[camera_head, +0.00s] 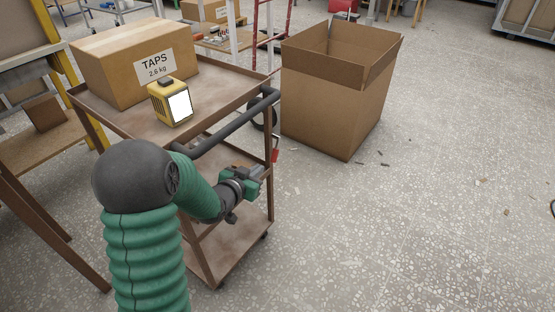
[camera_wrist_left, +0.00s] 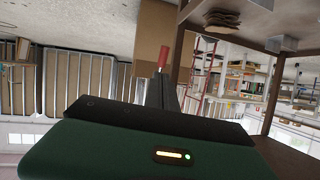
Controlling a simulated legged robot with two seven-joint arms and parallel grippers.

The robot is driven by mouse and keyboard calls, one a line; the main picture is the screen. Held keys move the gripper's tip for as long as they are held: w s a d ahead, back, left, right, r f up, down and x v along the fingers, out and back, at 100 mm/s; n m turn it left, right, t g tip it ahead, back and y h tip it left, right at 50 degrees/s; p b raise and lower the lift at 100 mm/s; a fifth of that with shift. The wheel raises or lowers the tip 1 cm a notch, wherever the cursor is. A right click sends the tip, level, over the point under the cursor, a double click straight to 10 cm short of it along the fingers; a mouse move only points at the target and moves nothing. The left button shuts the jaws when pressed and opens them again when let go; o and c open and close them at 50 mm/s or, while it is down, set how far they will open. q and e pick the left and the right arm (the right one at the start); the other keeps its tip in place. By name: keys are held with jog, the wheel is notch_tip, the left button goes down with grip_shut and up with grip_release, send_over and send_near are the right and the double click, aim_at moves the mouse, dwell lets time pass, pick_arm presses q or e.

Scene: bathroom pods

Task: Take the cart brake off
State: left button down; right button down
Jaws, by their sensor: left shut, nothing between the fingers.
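The cart (camera_head: 232,92) is a brown metal trolley with a dark push handle (camera_head: 228,128). A small red lever (camera_head: 276,155), seemingly the brake, hangs by the cart's near right post. My left gripper (camera_head: 266,172) is beside that post, just below the red lever. Its fingers are shut and empty. In the left wrist view the red lever (camera_wrist_left: 163,57) shows just past the fingertips (camera_wrist_left: 165,76); whether they touch it I cannot tell. My right gripper is out of view.
A cardboard box labelled TAPS (camera_head: 125,62) and a yellow device with a white screen (camera_head: 172,103) stand on the cart's top shelf. A large open carton (camera_head: 335,95) stands on the floor right of the cart. The floor (camera_head: 430,200) further right is mostly clear, with small debris.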

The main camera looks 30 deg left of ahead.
aim_at(275, 159)
pick_arm(q)
jog(key=b+x, duration=0.1)
jog(key=x, duration=0.3)
jog(key=b+x, duration=0.2)
jog(key=x, duration=0.1)
jog(key=b+x, duration=0.2)
jog(key=x, duration=0.2)
jog(key=shift+w+a+f, duration=0.15)
jog(key=shift+a+f, duration=0.2)
jog(key=shift+f, duration=0.05)
jog(key=shift+w, duration=0.3)
jog(key=shift+a, duration=0.1)
jog(key=f+t+b, duration=0.1)
jog(key=b, duration=0.1)
jog(key=w+t+b, duration=0.1)
jog(key=b, duration=0.1)
jog(key=f+t+b, duration=0.1)
jog(key=b, duration=0.2)
jog(key=shift+w+f+n, duration=0.3)
jog(key=shift+f, duration=0.05)
jog(key=shift+w+r+t+p, duration=0.3)
jog(key=shift+p, duration=0.35)
